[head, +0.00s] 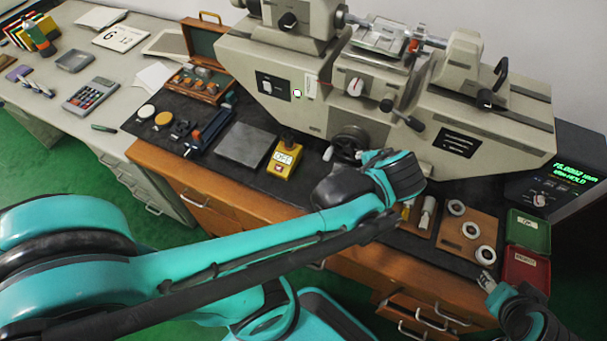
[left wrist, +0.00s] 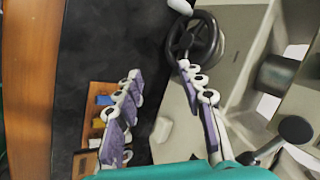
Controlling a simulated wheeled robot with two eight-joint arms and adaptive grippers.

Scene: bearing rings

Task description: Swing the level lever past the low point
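A lever with black ends (head: 400,114) sticks out from the front of the grey measuring machine (head: 310,85); I take it to be the level lever. In the left wrist view a black ball knob on a metal rod (left wrist: 295,129) shows at the right, apart from my fingers. My left gripper (left wrist: 160,72) is open and empty, with a black handwheel (left wrist: 195,38) just beyond its right finger. In the head view my left gripper (head: 372,157) is below the lever, its fingers mostly hidden. My right gripper (head: 487,280) is at the lower right; its opening is unclear.
A ring board (head: 452,240) with several rings and green (head: 528,232) and red (head: 525,268) bins lie right of my left gripper. A yellow box (head: 285,157) and grey plate (head: 245,144) lie left of it. A green-lit readout (head: 570,175) stands at right.

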